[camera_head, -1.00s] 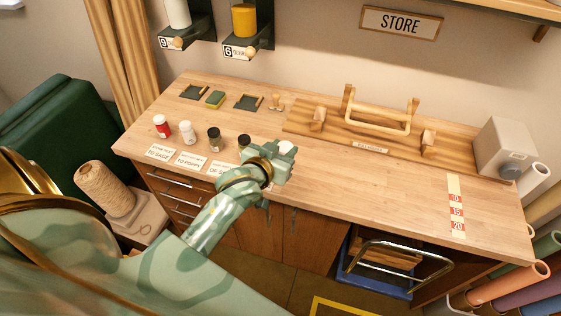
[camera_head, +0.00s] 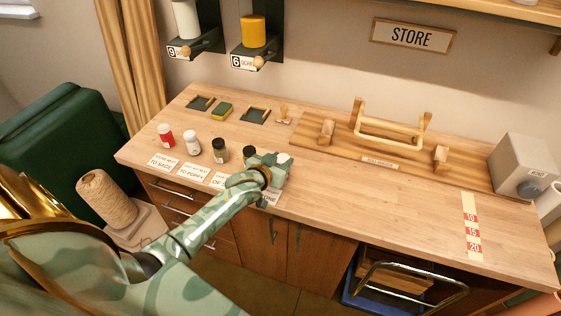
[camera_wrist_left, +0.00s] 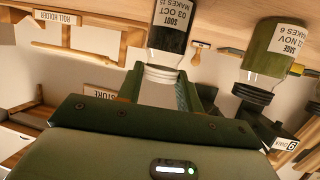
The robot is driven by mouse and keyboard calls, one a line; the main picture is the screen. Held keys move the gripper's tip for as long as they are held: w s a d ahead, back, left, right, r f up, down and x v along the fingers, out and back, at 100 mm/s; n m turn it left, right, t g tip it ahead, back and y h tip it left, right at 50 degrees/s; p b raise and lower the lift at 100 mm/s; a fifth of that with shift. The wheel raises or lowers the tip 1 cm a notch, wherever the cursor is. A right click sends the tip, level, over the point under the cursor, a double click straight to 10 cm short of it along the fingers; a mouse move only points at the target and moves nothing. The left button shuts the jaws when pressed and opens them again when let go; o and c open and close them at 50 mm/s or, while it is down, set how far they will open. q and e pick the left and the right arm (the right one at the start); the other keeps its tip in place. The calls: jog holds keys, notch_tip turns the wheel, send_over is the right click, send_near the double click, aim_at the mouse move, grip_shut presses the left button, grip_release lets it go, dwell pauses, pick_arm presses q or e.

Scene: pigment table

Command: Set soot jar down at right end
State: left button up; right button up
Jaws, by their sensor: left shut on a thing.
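The soot jar (camera_wrist_left: 170,42), dark with a white label and a pale cap, stands between the fingers of my left gripper in the upside-down left wrist view. My left gripper (camera_head: 277,165) is shut on it at the right end of the jar row. In the head view the gripper hides most of the jar; a pale cap (camera_head: 282,158) shows at its top. I cannot tell whether the jar's base touches the table. A green sage jar (camera_wrist_left: 272,50) with a black cap stands beside it, apart, in the wrist view. My right gripper is not in view.
A red jar (camera_head: 166,135), a white jar (camera_head: 192,141), an olive jar (camera_head: 220,151) and a dark-capped jar (camera_head: 249,153) line the worktop (camera_head: 350,205) left of my gripper. Cards lie along the front edge. The wooden roll holder (camera_head: 345,147) is behind right. The right-hand worktop is mostly clear.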

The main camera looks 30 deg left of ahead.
pick_arm(q)
jog(key=o, duration=1.1)
jog(key=shift+f, duration=0.1)
jog(key=shift+r, duration=0.2)
jog(key=p+v, duration=0.2)
jog(key=v, duration=1)
jog(key=shift+p, duration=0.3)
jog(key=shift+f, duration=0.15)
